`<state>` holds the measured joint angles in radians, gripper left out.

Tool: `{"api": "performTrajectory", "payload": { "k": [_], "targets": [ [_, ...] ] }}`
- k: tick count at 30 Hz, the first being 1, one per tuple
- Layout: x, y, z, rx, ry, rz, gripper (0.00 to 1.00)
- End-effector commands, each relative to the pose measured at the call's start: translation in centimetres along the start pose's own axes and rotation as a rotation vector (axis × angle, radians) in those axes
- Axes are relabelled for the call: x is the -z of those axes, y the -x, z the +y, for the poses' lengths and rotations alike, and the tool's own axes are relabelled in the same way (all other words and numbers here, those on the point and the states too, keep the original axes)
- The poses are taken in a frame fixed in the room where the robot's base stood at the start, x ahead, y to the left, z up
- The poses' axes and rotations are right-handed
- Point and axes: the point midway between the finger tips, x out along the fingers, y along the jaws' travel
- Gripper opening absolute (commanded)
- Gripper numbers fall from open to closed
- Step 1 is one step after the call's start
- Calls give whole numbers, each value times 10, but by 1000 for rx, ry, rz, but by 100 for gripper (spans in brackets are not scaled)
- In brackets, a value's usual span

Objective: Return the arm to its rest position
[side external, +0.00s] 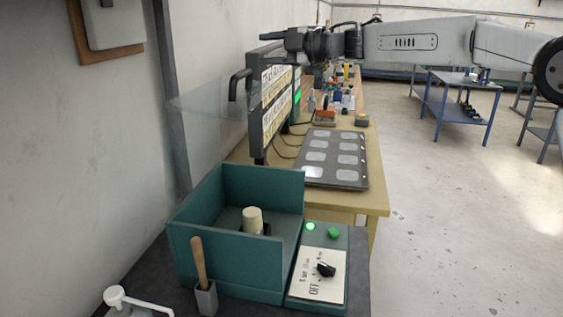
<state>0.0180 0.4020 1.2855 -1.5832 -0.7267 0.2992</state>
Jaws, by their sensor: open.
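My gripper (272,36) is at the top middle of the side external view, at the end of my grey arm, which reaches in from the right. It is level, points left, and is open with nothing seen between its fingers. In the picture it overlaps the top of the upright panel with yellow and white labels (276,100). I cannot tell the gap between them.
A teal open box (235,278) with a cream cylinder (253,220) stands in front, beside a control box with a dial (318,273). A dark tray with pale squares (335,158) lies on the wooden table (375,199). A blue table (457,78) stands back right. The right floor is clear.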

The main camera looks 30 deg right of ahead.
Motion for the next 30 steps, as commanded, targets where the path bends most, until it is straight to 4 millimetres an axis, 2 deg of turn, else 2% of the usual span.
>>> {"api": "performTrajectory", "payload": {
  "k": [8, 14, 18, 23, 26, 30],
  "targets": [
    [-46, 31, -45, -110, -284, -250, 58],
    [-74, 63, -104, -128, -524, -464, 58],
    [-87, 92, -155, -113, -698, -627, 58],
    [-92, 133, -222, -69, -895, -825, 58],
    [-88, 163, -266, -29, -1016, -951, 58],
    [-72, 206, -326, 43, -1179, -1124, 58]
  ]
}}
